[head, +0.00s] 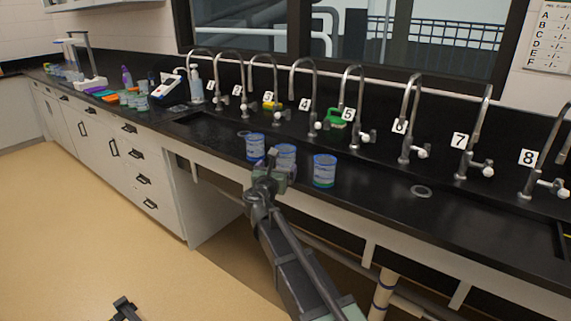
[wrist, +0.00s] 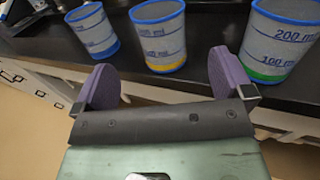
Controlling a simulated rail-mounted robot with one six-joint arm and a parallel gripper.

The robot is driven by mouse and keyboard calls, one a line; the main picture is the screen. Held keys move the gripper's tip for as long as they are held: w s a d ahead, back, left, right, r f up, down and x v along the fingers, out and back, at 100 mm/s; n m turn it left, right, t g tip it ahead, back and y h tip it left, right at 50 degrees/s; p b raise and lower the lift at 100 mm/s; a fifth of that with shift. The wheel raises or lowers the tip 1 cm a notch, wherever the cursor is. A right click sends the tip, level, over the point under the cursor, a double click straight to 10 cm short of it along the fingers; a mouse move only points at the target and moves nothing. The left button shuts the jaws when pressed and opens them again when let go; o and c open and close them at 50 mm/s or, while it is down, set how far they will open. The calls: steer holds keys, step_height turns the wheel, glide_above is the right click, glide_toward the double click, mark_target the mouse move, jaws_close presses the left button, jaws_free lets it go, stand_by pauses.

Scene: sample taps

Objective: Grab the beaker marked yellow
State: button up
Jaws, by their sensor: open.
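Three clear beakers with blue rims stand upright in a row on the black counter. The right beaker (wrist: 280,40) has a green band. In the head view they are the left beaker (head: 255,147), the middle beaker (head: 286,157) and the right beaker (head: 323,170). My gripper (wrist: 165,82) is open and empty, its purple fingers pointing towards the middle beaker, apart from it. My gripper (head: 268,180) partly hides the middle beaker in the head view.
A row of numbered taps (head: 352,105) stands along the back of the counter (head: 375,220). Clear ring-shaped items (head: 421,191) lie on the counter. More beakers (head: 130,98), bottles and a scale are far left. A green item (head: 337,118) sits by the taps.

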mark_target(288, 151)
steer(key=x, duration=1)
steer(key=shift+w+f, duration=0.25)
steer(key=shift+s, duration=0.1)
steer(key=c, duration=1)
steer(key=shift+r, duration=0.1)
step_height(288, 151, up, 20)
steer(key=p, duration=1.9)
steer(key=shift+p, duration=0.4)
